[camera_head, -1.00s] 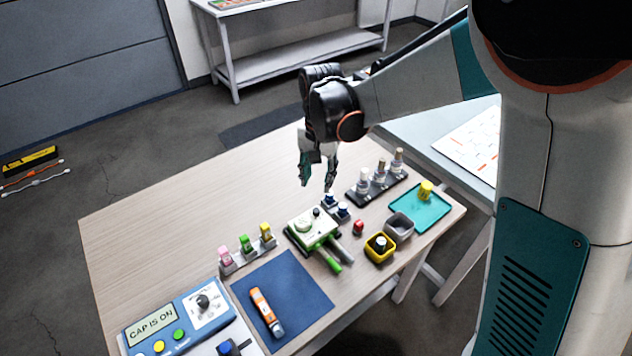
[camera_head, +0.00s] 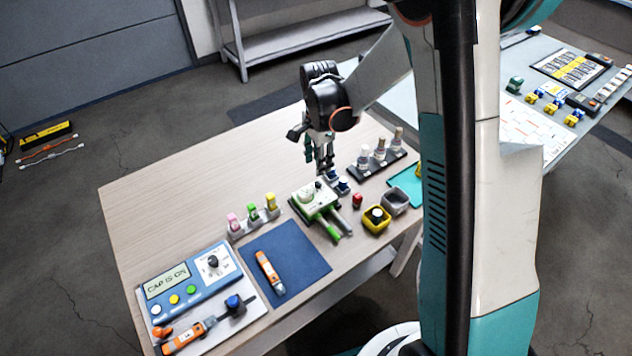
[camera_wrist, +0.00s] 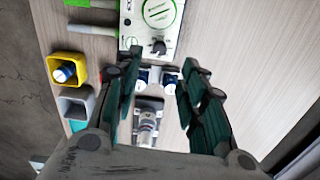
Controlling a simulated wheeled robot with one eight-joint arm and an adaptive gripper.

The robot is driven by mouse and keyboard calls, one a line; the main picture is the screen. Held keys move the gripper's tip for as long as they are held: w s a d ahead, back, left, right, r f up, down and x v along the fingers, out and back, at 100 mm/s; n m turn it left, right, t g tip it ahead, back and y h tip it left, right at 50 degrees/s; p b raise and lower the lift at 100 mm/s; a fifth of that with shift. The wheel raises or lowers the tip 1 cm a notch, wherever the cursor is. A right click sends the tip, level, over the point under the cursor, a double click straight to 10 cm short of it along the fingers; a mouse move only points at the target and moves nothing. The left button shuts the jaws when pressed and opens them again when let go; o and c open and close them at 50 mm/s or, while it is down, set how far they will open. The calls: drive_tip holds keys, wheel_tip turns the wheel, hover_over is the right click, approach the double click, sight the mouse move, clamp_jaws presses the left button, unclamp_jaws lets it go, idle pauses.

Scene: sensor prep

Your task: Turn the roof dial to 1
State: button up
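A white and green device (camera_head: 313,203) stands near the table's middle, with a round light-green disc on its top. A small black knob (camera_head: 319,184) sits on that top near the far edge; the wrist view shows the knob (camera_wrist: 158,46) close up. Its number marks are too small to read. My gripper (camera_head: 322,168) points down just above and behind the device. In the wrist view my gripper (camera_wrist: 163,66) is open, with nothing held between its two dark green fingers. The knob lies just past the fingertips, between their lines, apparently untouched.
Blue-capped bottles (camera_head: 343,186) stand close to the device. A bottle rack (camera_head: 380,157) is behind right; yellow (camera_head: 376,226) and grey (camera_head: 397,202) cups stand right. A blue panel (camera_head: 190,284) with another dial (camera_head: 213,262) reads "CAP IS ON". The table's back left is clear.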

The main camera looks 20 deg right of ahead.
sight(318, 183)
wheel_tip(318, 183, down, 8)
drive_tip(key=shift+f+b, duration=0.2)
drive_tip(key=shift+b, duration=1.05)
clamp_jaws()
